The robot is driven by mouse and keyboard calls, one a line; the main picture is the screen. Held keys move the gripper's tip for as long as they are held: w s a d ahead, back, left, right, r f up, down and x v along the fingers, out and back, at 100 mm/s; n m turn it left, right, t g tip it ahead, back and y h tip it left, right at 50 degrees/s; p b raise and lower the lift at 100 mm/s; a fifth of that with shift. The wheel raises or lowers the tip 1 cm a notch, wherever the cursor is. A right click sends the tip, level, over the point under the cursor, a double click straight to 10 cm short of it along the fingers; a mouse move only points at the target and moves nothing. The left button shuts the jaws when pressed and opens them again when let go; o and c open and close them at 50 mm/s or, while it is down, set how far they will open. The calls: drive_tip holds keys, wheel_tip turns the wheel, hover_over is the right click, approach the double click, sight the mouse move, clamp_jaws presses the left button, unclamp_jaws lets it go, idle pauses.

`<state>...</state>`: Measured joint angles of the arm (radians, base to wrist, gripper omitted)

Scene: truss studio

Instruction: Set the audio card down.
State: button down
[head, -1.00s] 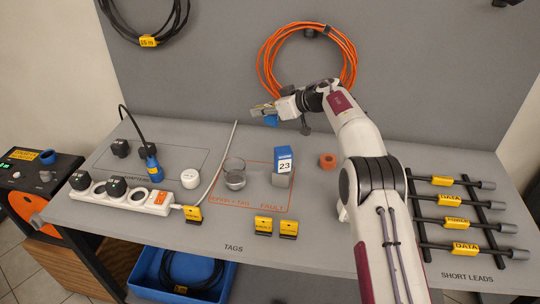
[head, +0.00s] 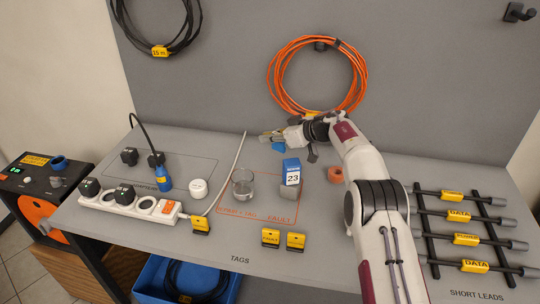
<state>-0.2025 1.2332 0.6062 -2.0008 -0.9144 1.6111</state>
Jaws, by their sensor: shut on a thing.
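My gripper (head: 270,135) is at the back middle of the table, below the orange cable coil, and points left. It is shut on a small yellowish piece at its tip, which I take to be the audio card (head: 265,134). Its lettering is too small to read. A blue piece (head: 278,146) shows just under the jaws; I cannot tell if it belongs to the card or the gripper. The card is behind the clear glass and the blue-and-white block marked 23, and looks held above the table.
The glass (head: 243,183) and the block 23 (head: 291,172) stand in an orange-outlined area. A power strip (head: 130,204) lies left, and a rack of leads (head: 465,240) right.

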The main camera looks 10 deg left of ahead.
drive_tip(key=shift+f, duration=1.5)
drive_tip(key=shift+f, duration=1.85)
drive_tip(key=shift+f, duration=0.15)
drive_tip(key=c, duration=2.1)
unclamp_jaws()
drive_tip(key=shift+c, duration=0.2)
drive_tip(key=shift+r, duration=0.2)
drive_tip(key=shift+d, duration=0.15)
